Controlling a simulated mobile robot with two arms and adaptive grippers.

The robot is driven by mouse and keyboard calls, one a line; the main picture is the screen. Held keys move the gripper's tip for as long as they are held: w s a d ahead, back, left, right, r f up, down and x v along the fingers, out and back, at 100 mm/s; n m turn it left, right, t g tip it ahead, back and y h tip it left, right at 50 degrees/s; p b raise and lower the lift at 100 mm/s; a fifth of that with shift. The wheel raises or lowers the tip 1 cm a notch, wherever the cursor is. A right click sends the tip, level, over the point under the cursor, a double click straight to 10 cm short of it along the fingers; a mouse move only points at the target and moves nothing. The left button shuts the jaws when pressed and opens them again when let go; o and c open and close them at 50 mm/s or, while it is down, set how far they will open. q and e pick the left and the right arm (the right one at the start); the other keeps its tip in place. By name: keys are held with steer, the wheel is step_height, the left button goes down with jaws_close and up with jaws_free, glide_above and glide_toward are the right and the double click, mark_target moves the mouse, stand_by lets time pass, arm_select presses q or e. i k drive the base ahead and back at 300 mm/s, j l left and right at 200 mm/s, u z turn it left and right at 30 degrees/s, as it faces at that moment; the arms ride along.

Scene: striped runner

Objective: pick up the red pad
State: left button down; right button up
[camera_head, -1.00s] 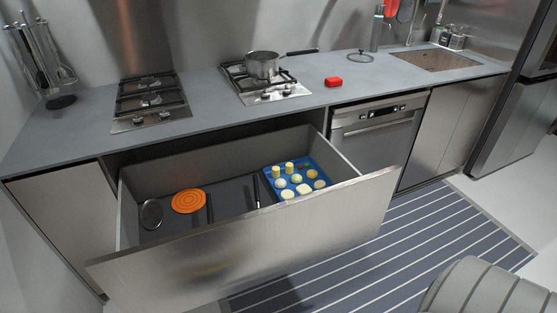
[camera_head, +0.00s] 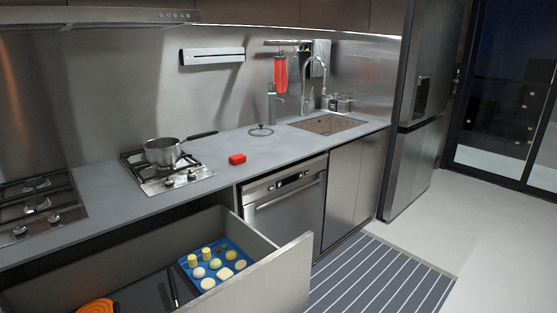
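A small red block-like pad (camera_head: 237,159) lies on the grey counter, between the hob with the pot and the sink. A larger red item (camera_head: 280,74), like a hanging mitt or pad, hangs from the wall rail behind the counter. Which of the two is the red pad I cannot tell for sure. Neither of my grippers shows in the head view.
A pot (camera_head: 162,152) sits on the hob, its handle pointing toward the sink. The open drawer (camera_head: 295,272) juts out below, holding a blue tray (camera_head: 190,266) and an orange trivet (camera_head: 95,307).

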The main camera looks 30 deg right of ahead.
mark_target(239, 158)
steer(key=z, duration=0.55)
steer(key=i+l, duration=0.35)
steer(key=i+l+u, duration=0.15)
steer(key=i+l, duration=0.55)
steer(key=l, duration=0.15)
steer(key=i+l+u, duration=0.15)
steer(key=i+l, duration=0.5)
steer(key=l, duration=0.25)
steer(key=u, duration=0.05)
